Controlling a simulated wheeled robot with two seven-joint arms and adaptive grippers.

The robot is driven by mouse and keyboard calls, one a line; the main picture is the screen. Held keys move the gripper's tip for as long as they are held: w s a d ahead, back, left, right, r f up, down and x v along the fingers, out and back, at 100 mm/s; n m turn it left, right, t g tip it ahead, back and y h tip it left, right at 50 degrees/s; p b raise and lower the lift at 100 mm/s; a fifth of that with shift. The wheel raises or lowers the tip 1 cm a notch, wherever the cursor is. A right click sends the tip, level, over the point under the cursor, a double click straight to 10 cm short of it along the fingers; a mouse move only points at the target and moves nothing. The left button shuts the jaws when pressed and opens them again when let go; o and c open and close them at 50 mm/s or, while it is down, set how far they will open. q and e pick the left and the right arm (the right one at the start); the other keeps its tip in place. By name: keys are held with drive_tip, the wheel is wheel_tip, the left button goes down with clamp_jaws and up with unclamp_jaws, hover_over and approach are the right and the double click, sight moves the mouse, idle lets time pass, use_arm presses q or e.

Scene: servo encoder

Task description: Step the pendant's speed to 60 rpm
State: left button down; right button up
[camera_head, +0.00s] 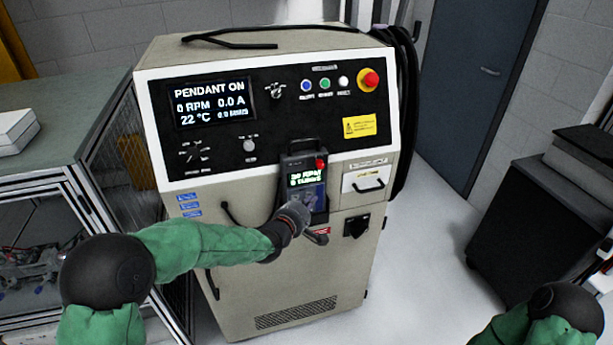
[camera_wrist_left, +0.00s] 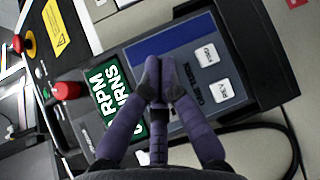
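The pendant (camera_head: 290,170) is a dark handheld box in a holder on the front of the cabinet, with a red knob on top and a lit green screen (camera_head: 303,179). Its first digits are too small to read surely. In the left wrist view the green screen (camera_wrist_left: 106,100) shows RPM and TURNS, partly covered by my fingers. Beside it are a blue panel (camera_wrist_left: 172,42) and white keys (camera_wrist_left: 221,90). My left gripper (camera_wrist_left: 152,80) is shut, fingertips together and empty, over the pendant's face; contact cannot be told. My right gripper is out of view.
The cabinet display (camera_head: 211,102) reads PENDANT ON, 0 RPM, 0.0 A, 22 °C. A red emergency stop (camera_head: 369,79) and coloured buttons sit right of it. A drawer handle (camera_head: 369,186) is right of the pendant. A caged bench (camera_head: 60,130) stands left, a dark cabinet (camera_head: 535,215) right.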

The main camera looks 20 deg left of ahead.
use_arm(q)
drive_tip(key=shift+s+d, duration=0.15)
drive_tip(key=shift+s, duration=0.1)
drive_tip(key=s+d, duration=0.3)
drive_tip(key=s, duration=0.2)
drive_tip(key=shift+d, duration=0.2)
idle(0.4)
drive_tip(key=shift+f, duration=0.1)
idle(0.5)
